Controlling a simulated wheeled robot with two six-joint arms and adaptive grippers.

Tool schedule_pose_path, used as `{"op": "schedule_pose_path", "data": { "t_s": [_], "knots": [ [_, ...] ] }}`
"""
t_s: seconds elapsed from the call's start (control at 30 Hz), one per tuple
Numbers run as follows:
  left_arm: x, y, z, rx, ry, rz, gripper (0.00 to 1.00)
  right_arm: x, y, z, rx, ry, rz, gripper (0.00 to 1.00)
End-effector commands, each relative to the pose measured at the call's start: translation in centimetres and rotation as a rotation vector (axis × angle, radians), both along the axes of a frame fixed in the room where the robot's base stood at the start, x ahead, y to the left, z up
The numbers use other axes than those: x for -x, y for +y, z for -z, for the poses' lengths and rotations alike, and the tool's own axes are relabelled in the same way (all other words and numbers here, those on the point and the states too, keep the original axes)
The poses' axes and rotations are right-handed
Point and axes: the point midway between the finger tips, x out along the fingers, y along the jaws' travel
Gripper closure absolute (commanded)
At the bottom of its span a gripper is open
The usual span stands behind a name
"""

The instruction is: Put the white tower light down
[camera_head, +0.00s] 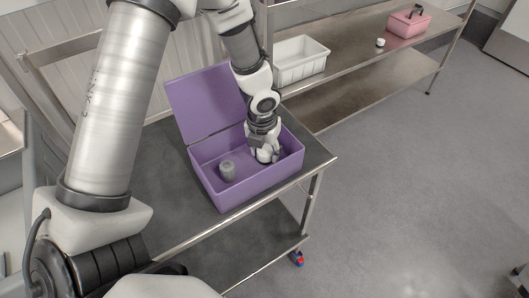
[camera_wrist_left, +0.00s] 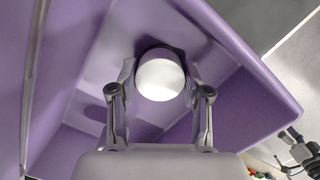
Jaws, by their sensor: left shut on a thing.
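The white tower light (camera_wrist_left: 160,79) shows between the two fingers of my left gripper (camera_wrist_left: 158,90) in the left wrist view, seen end-on as a pale round top. In the head view my left gripper (camera_head: 265,153) reaches down inside the open purple box (camera_head: 238,198), and the white tower light (camera_head: 264,155) is partly hidden by the fingers. The gripper is shut on it. I cannot tell whether its lower end touches the box floor. My right gripper is not in view.
The box's lid (camera_head: 205,103) is raised at the back. The box sits on a metal table (camera_head: 165,190). Behind, a shelf holds a white bin (camera_head: 300,62) and a pink box (camera_head: 408,24).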

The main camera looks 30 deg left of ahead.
Motion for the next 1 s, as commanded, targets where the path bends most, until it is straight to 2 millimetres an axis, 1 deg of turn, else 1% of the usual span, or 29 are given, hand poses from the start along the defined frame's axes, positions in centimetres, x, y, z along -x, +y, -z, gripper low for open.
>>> {"op": "schedule_pose_path", "data": {
  "t_s": [0.13, 0.27, 0.3, 0.37, 0.67, 0.77, 0.87, 0.97, 1.0],
  "knots": [
    [0.0, 0.0, -0.1, 0.000, 0.001, 0.000, 1.00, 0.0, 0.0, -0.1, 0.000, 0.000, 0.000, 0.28],
    [0.1, 0.0, 0.3, -0.001, 0.002, 0.000, 1.00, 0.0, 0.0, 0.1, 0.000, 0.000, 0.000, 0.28],
    [0.0, 0.0, 0.3, -0.001, 0.002, 0.000, 0.49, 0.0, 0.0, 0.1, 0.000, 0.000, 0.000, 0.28],
    [0.1, 0.0, 0.2, -0.001, 0.002, 0.000, 0.27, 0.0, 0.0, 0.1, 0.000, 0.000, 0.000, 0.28],
    [0.0, 0.0, 0.2, -0.001, 0.001, 0.000, 0.27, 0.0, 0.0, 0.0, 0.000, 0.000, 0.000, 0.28],
    [0.0, 0.0, -0.6, -0.001, 0.001, 0.000, 0.27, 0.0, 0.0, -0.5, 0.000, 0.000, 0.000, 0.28],
    [0.2, 0.0, -2.5, -0.001, -0.001, -0.001, 0.27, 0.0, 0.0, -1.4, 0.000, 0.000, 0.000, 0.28],
    [0.5, -0.1, -5.1, 0.000, -0.003, -0.001, 0.27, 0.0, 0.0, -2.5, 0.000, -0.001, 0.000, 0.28],
    [0.6, -0.1, -6.3, 0.000, -0.003, -0.001, 0.27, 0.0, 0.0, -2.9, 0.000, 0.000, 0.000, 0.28]
  ]
}}
